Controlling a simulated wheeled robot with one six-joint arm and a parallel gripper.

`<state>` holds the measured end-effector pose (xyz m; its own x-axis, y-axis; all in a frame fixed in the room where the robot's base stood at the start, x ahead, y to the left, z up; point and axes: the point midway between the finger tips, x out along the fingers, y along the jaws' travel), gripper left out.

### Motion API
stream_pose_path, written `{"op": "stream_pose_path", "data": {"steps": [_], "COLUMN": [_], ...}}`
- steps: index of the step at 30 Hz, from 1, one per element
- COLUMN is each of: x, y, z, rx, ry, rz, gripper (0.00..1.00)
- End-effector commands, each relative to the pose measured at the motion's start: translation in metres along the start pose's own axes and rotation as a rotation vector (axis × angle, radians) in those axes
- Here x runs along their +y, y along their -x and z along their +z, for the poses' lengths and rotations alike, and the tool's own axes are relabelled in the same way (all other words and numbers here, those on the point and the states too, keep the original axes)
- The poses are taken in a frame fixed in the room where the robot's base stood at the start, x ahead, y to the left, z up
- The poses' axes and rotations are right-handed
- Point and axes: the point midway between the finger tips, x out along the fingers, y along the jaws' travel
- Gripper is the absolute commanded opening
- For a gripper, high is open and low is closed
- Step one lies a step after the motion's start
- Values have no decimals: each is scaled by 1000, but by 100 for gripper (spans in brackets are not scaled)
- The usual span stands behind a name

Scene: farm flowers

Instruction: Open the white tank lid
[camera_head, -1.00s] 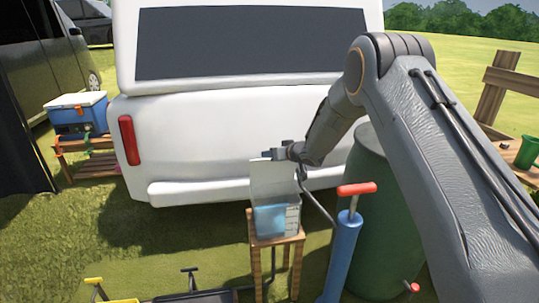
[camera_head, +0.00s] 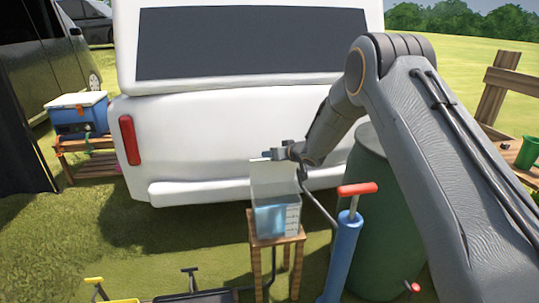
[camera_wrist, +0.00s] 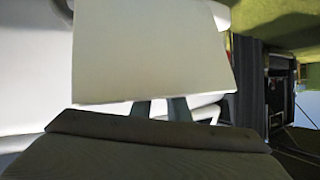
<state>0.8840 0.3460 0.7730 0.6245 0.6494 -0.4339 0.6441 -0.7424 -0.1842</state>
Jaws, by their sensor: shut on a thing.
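The clear tank (camera_head: 278,220) with blue liquid stands on a small wooden stool in the head view. Its white lid (camera_head: 259,166) stands raised, roughly upright, above the tank's rear side. My gripper (camera_head: 269,155) is shut on the lid near its upper edge. In the wrist view the lid (camera_wrist: 150,55) fills the upper middle as a pale flat panel, and the fingers of my gripper (camera_wrist: 160,107) meet its near edge. The fingertips are partly hidden there. The hinge cannot be made out.
A white vehicle (camera_head: 230,130) stands close behind the tank. A blue pump with a red handle (camera_head: 343,255) and a green barrel (camera_head: 375,215) stand to the right. A yellow tray (camera_head: 122,300) lies at the front left. Grass is open at left.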

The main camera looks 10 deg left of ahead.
Motion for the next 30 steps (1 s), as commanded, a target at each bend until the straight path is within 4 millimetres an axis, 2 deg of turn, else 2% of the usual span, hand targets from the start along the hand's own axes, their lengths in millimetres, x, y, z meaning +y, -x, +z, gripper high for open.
{"op": "stream_pose_path", "data": {"steps": [1, 11, 12, 16, 21, 30], "x": [11, 11, 11, 9, 3, 6], "y": [1, 1, 1, 0, -2, 5], "z": [22, 22, 22, 22, 22, 15], "rx": [-31, -32, -32, -32, -32, -31], "ry": [-13, -13, -13, -12, -9, -8], "rz": [19, 19, 19, 17, 10, 14], "gripper": [0, 0, 18, 40, 40, 40]}}
